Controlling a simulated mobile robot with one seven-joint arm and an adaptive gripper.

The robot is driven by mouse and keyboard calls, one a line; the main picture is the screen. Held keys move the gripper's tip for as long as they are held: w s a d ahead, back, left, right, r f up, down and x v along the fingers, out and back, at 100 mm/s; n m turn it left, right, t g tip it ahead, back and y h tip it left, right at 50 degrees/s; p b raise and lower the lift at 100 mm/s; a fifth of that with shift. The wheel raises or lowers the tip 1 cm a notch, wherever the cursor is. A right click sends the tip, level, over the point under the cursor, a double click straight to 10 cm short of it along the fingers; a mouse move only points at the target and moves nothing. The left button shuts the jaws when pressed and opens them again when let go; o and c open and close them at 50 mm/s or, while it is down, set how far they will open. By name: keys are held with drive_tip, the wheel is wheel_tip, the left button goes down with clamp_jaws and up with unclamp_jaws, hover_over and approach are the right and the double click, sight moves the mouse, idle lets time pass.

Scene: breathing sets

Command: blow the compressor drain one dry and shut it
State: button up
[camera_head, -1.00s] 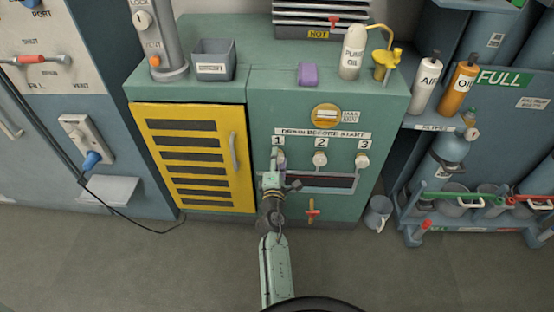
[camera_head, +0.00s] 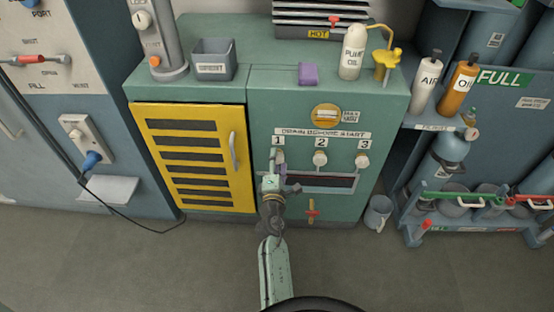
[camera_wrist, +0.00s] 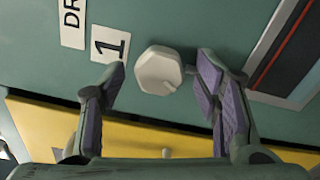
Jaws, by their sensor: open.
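Drain knob one (camera_head: 279,157), a pale faceted knob, sits under its "1" label on the green compressor panel (camera_head: 350,110). In the wrist view the knob (camera_wrist: 158,70) shows between and just beyond my gripper's purple-padded fingers (camera_wrist: 163,90). My gripper (camera_head: 272,176) is open, with the knob clear of both pads. Drain knobs two (camera_head: 320,158) and three (camera_head: 362,160) are to the right in the same row. The label strip above reads "DRAIN BEFORE START" (camera_head: 322,133). I cannot tell from these frames how far knob one is turned.
A recessed dark strip (camera_head: 335,181) runs below the knobs, with a red-handled valve (camera_head: 312,211) under it. A yellow louvred door (camera_head: 190,155) with a handle is left of the panel. A grey bucket (camera_head: 378,213) stands on the floor at right. The floor in front is clear.

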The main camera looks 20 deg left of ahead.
drive_tip(key=v, duration=0.6)
drive_tip(key=shift+s+r, duration=0.1)
idle(0.4)
